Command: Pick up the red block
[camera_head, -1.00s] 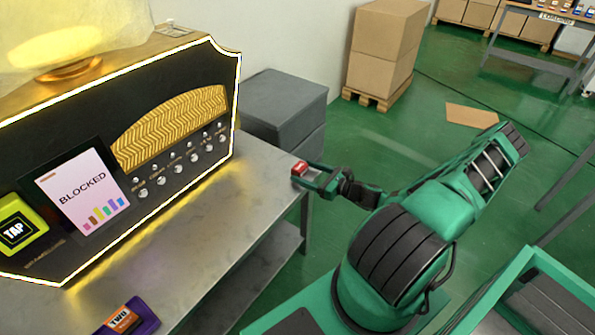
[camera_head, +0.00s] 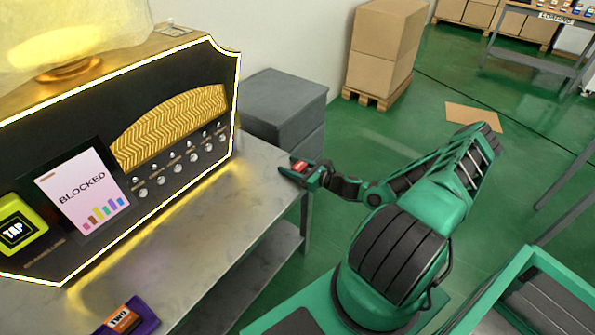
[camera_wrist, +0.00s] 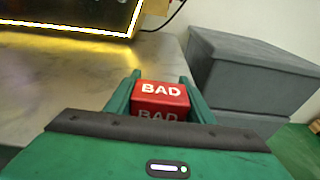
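The red block (camera_head: 300,166) with white "BAD" lettering is at the far right corner of the metal table. It also shows in the wrist view (camera_wrist: 160,95), between the two green fingers of my gripper (camera_wrist: 160,92). In the head view my gripper (camera_head: 302,172) reaches in from the right, with a finger on either side of the block. The fingers are close to the block's sides; I cannot tell whether they press on it. The block's underside is hidden, and I see no clear lift.
A black machine with a lit edge and a "BLOCKED" screen (camera_head: 83,190) stands left on the metal table (camera_head: 215,215). A purple holder with an orange "TWO" block (camera_head: 122,320) is at the front. Grey bins (camera_head: 283,105) stand just behind the table corner.

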